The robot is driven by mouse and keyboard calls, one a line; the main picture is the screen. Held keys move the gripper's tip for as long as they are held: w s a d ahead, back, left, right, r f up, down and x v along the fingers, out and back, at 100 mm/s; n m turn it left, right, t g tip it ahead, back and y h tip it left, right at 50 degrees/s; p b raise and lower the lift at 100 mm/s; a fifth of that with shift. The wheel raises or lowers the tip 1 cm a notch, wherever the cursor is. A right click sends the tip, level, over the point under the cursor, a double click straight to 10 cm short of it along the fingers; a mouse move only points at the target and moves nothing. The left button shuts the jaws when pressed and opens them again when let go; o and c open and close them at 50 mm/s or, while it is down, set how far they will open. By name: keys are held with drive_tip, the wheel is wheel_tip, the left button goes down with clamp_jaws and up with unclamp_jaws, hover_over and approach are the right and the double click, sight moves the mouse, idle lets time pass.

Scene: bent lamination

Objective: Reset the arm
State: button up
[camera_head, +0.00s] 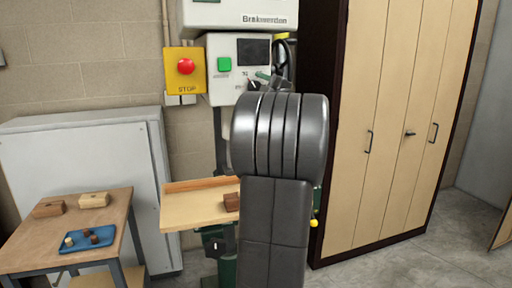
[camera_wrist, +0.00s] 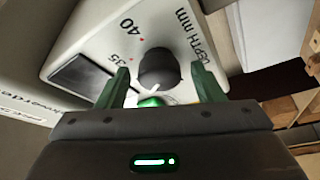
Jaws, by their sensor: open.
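My gripper (camera_wrist: 160,68) shows in the wrist view with its two green fingers apart. The dark round depth knob (camera_wrist: 159,69) on the machine's white control panel (camera_wrist: 82,40) lies between the fingertips in the picture. I cannot tell whether the fingers touch it. The panel is marked "DEPTH mm", with 35 and 40 near the knob. In the head view, my dark arm rises in front of the machine and hides much of it. The gripper is small there, against the panel (camera_head: 222,88).
A yellow stop box (camera_head: 185,85) with a red button is left of the panel. The machine's wooden table (camera_head: 190,210) carries a brown block (camera_head: 232,202). A workbench (camera_head: 30,238) with blocks and a blue tray (camera_head: 66,247) stands left. A tall cabinet (camera_head: 390,130) stands right.

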drive_tip(key=shift+s, duration=0.1)
drive_tip(key=b+v, duration=0.3)
drive_tip(key=v, duration=1.1)
drive_tip(key=p+x, duration=0.3)
drive_tip(key=x, duration=1.1)
drive_tip(key=shift+w+a, duration=0.15)
drive_tip(key=shift+w, duration=0.05)
drive_tip(key=shift+f+m+b, duration=0.25)
drive_tip(key=shift+m+b, duration=0.2)
drive_tip(key=shift+m, duration=0.35)
drive_tip(key=m+t, duration=0.1)
drive_tip(key=m, duration=0.1)
drive_tip(key=shift+s+r+m+t+h+b, duration=0.1)
drive_tip(key=shift+s+m+t+h+b, duration=0.1)
drive_tip(key=shift+m+t+h+b, duration=0.15)
drive_tip(key=m+t, duration=0.1)
drive_tip(key=m, duration=0.1)
drive_tip(key=m+h, duration=0.1)
drive_tip(key=m, duration=0.1)
drive_tip(key=shift+m+t+b, duration=0.25)
drive_tip(key=shift+t+b, duration=0.1)
drive_tip(key=m+t+h, duration=0.1)
drive_tip(key=m, duration=0.2)
drive_tip(key=m+h, duration=0.2)
drive_tip(key=m, duration=0.2)
drive_tip(key=shift+r+t, duration=0.15)
drive_tip(key=shift+t, duration=0.25)
drive_tip(key=b+v, duration=0.2)
drive_tip(key=v, duration=0.9)
drive_tip(key=shift+b, duration=0.35)
